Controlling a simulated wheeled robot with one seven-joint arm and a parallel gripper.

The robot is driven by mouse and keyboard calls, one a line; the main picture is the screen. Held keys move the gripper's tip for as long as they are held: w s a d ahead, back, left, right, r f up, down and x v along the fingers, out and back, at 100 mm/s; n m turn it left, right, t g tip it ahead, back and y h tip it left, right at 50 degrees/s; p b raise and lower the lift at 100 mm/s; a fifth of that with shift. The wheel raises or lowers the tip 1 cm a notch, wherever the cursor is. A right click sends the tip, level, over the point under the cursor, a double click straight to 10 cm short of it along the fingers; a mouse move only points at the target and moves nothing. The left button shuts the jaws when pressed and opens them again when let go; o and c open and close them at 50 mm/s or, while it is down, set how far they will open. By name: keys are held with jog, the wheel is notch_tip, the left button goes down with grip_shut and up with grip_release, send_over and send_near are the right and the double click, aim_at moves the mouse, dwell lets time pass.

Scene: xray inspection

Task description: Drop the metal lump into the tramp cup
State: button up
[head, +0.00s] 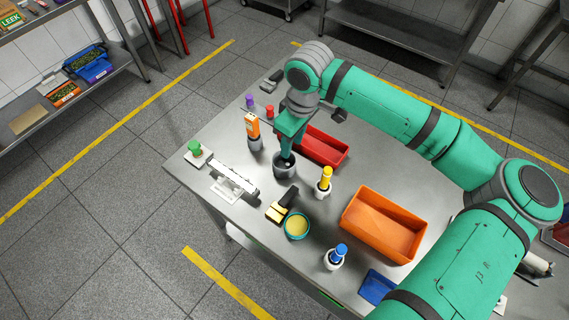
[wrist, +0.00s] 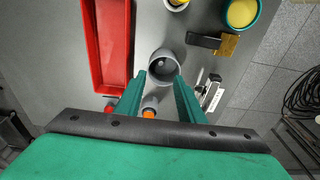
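A dark grey cup (head: 284,170), likely the tramp cup, stands upright on the metal table. It also shows in the wrist view (wrist: 153,68). My gripper (head: 285,151) points down right over the cup's mouth. In the wrist view its two fingers are apart, with the cup showing beyond the gap (wrist: 160,78), and I see nothing held between them. A small pale spot shows inside the cup in the head view; I cannot tell if it is the metal lump. I make out no metal lump elsewhere.
A red tray (head: 322,148) lies behind the cup, and an orange bin (head: 384,223) stands to the right.

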notch_tip(320, 180, up, 11)
jog(key=d, duration=0.1)
jog(key=shift+s+f, duration=0.2)
jog(key=shift+s, duration=0.15)
dwell(0.4)
